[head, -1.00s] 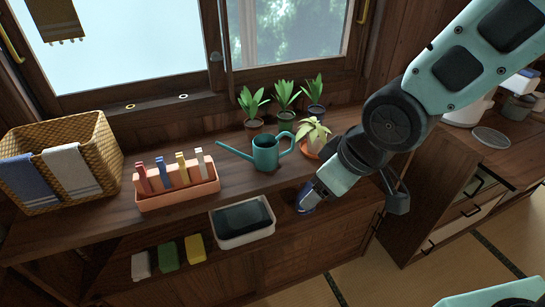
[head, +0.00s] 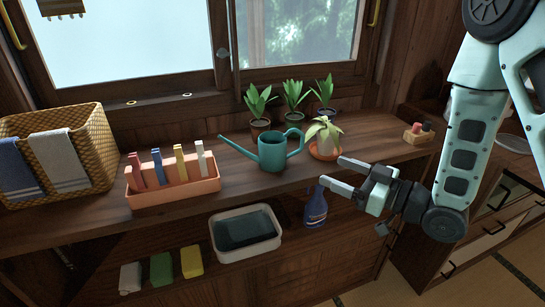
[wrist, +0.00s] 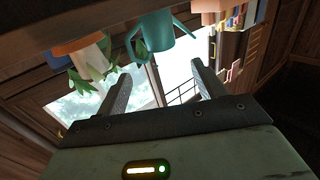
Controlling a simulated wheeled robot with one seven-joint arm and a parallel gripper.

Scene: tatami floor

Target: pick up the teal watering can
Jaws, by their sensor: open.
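The teal watering can (head: 271,154) stands upright on the wooden counter, its spout pointing left and its handle to the right. My gripper (head: 330,171) is open and empty, in front of the counter edge, to the right of the can and a little lower in the picture. Its fingers point left. In the wrist view the can (wrist: 153,42) shows beyond the fingers, near the top middle, and the open fingertips (wrist: 164,73) are apart from it.
Several potted plants (head: 293,96) stand behind. A peg tray (head: 172,188) and a wicker basket (head: 92,155) are left. A blue bottle (head: 316,207) and a grey basin (head: 245,233) sit below.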

